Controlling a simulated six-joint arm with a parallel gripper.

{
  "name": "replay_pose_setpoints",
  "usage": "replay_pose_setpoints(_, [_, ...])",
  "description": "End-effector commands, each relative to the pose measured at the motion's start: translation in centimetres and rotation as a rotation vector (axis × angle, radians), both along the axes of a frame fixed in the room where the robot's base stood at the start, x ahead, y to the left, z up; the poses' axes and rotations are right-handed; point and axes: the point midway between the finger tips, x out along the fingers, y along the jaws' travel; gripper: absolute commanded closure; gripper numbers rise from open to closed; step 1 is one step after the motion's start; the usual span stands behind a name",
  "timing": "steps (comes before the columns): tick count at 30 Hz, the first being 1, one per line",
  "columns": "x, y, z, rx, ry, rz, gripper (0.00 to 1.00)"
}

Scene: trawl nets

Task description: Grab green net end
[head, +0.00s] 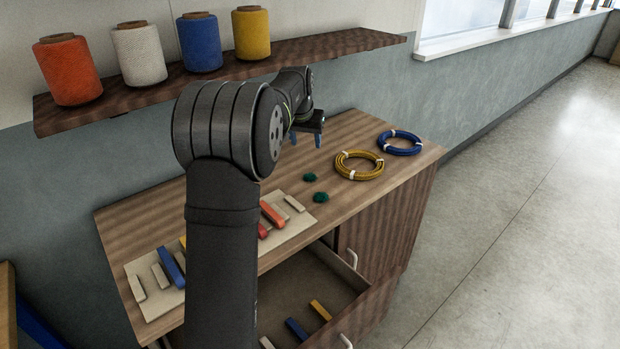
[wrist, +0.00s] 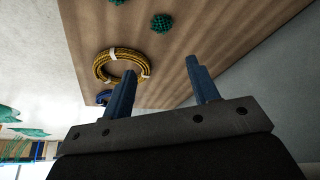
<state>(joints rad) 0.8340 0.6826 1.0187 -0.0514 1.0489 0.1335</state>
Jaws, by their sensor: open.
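Two small dark green knotted bundles lie on the wooden worktop in the head view, one farther back (head: 310,177) and one nearer (head: 320,197). In the wrist view, one green bundle (wrist: 162,22) shows whole near the top, and another (wrist: 117,2) is cut by the top edge. Green netting (wrist: 28,132) also shows at the wrist view's lower left; I cannot tell how it connects to anything. My gripper (head: 306,139) is above the back of the worktop, apart from the bundles. Its two blue fingers (wrist: 161,66) are spread with nothing between them.
A yellow coil (head: 359,166) and a blue coil (head: 400,143) lie at the worktop's right. A board (head: 150,300) with coloured bars lies in front. An open drawer (head: 365,285) is below. A shelf (head: 340,44) with several twine spools hangs behind my arm.

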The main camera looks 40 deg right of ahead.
Motion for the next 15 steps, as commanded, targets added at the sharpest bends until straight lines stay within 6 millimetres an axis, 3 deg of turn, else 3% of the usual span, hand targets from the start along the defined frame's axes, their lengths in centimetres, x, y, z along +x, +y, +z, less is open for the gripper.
replay_pose_setpoints(15, [2.2, -3.1, -9.5, 0.003, 0.003, -0.001, 0.45])
